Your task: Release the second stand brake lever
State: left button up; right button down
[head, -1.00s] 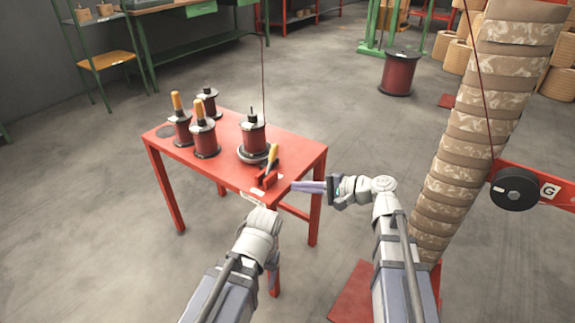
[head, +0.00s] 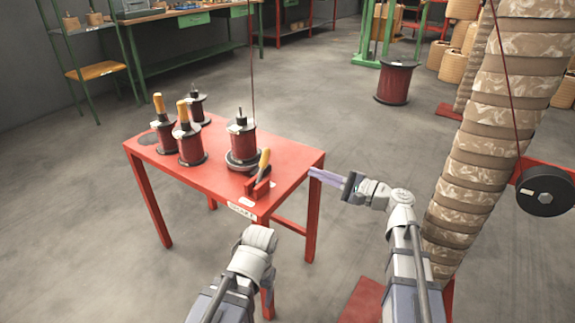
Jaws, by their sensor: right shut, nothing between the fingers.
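The brake lever (head: 264,162) has a yellow-orange handle and stands near the right front corner of the red table (head: 215,178), tilted slightly to the right. Its red bracket (head: 257,188) is beside a spool (head: 242,143) on a dark round stand (head: 243,161). My right gripper (head: 312,172) is shut and empty, at the table's right edge, right of the lever and apart from it. My left arm (head: 250,265) reaches up from below in front of the table; its fingers are hidden.
Several red spools, two with orange-handled tools (head: 182,110), stand on the table's left part. A thin red wire (head: 252,70) rises from the spool on the stand. A large wrapped coil column (head: 490,130) stands right of my right arm. Floor left of the table is clear.

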aim_at(262, 167)
jog(key=x, duration=0.9)
jog(key=shift+w+a, duration=0.1)
jog(key=shift+s+a+r+p, duration=0.4)
jog(key=shift+a+p, duration=0.05)
jog(key=shift+a, duration=0.15)
jog(key=shift+s+a+r+p, duration=0.4)
jog(key=shift+a+r+p, duration=0.05)
jog(key=shift+a, duration=0.15)
jog(key=shift+s+a+r, duration=0.15)
jog(key=shift+s+a, duration=0.1)
jog(key=shift+a, duration=0.15)
jog(key=shift+s+a+r+n+p, duration=0.15)
jog(key=shift+s+r+n+p, duration=0.15)
jog(key=shift+n+p, duration=0.35)
jog(key=shift+s+a+r+n+p, duration=0.3)
jog(key=shift+r+n+p, duration=0.1)
jog(key=shift+n, duration=0.25)
jog(key=s+a+r+n+p, duration=0.1)
jog(key=s+a+n, duration=0.2)
jog(key=s+n, duration=0.2)
jog(key=n, duration=0.3)
jog(key=shift+a+n+g+p, duration=0.3)
jog(key=shift+a+p, duration=0.05)
jog(key=shift+p, duration=0.05)
jog(key=shift+s+a, duration=0.1)
jog(key=shift+s, duration=0.15)
